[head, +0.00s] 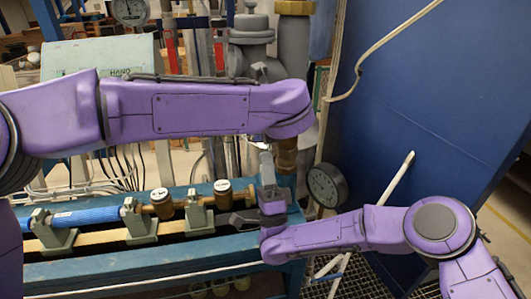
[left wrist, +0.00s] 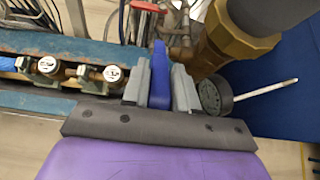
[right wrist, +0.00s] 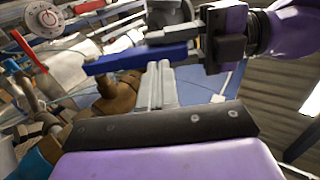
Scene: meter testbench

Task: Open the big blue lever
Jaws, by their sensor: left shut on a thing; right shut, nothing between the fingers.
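The big blue lever (left wrist: 160,88) is a flat blue bar between the fingers of my left gripper (left wrist: 161,72) in the left wrist view. It also shows lengthwise in the right wrist view (right wrist: 135,60), with my left gripper clasping its right part. In the head view my left forearm hides the lever and the left gripper. My right gripper (head: 267,162) points upward below the left forearm, shut and empty. In the right wrist view its closed fingers (right wrist: 158,75) appear just below the lever; I cannot tell whether they touch it.
A brass fitting (left wrist: 232,38) on a thick pipe is close to the left gripper. A round gauge (head: 326,186) stands right of the right gripper. A blue bench (head: 120,268) carries a row of meters at left. A blue panel (head: 420,100) bounds the right.

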